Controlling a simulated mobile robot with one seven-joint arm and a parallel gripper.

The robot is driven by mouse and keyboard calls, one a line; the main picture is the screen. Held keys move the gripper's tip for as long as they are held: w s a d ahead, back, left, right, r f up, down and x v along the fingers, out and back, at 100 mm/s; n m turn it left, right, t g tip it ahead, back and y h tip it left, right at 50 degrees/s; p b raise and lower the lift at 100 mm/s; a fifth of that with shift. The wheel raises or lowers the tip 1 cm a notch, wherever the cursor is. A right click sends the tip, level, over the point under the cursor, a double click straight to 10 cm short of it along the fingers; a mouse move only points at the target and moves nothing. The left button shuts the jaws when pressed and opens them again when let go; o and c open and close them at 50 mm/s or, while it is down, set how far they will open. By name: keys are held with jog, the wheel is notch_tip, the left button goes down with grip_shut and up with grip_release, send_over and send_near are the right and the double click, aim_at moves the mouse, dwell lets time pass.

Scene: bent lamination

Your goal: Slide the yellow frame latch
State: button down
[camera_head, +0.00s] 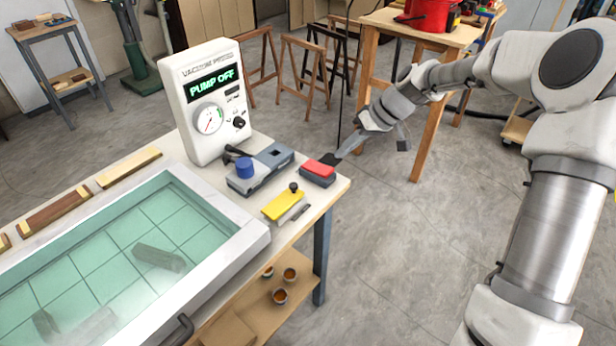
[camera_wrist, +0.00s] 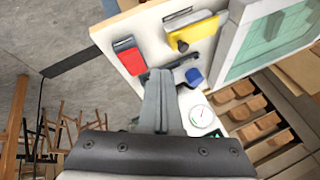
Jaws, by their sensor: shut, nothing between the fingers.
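The yellow frame latch (camera_head: 283,204) is a flat yellow plate with a dark knob, lying on the bench near its right end beside a grey metal strip. It also shows in the wrist view (camera_wrist: 194,32), top centre. My gripper (camera_head: 335,158) is at the bench's right edge, by the red-topped block (camera_head: 318,172), beyond the latch. In the wrist view my gripper's fingers (camera_wrist: 161,75) are together and empty, pointing towards the bench top. The fingertips are apart from the latch. Whether they touch the red-topped block I cannot tell.
A grey block with a blue knob (camera_head: 245,168) stands left of the latch. The vacuum box (camera_head: 208,100) reads "PUMP OFF". The green-glass frame (camera_head: 255,238) fills the bench's left. Open floor (camera_head: 420,260) lies right of the bench. A wooden table (camera_head: 430,35) stands behind.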

aim_at(286, 197)
jog(key=x, duration=0.9)
jog(key=shift+a+f, duration=0.2)
jog(key=shift+f, duration=0.1)
jog(key=a, duration=0.2)
jog(key=s+a, duration=0.1)
jog(key=shift+s+f, duration=0.1)
jog(key=shift+f, duration=0.3)
jog(key=shift+s+a+f, duration=0.1)
jog(key=shift+s+a, duration=0.05)
jog(key=shift+a, duration=0.2)
jog(key=shift+s+a+b, duration=0.25)
jog(key=shift+s+a, duration=0.4)
jog(key=shift+s, duration=0.2)
jog(key=shift+s+a+b, duration=0.25)
jog(key=shift+s+a, duration=0.4)
jog(key=shift+s, duration=0.2)
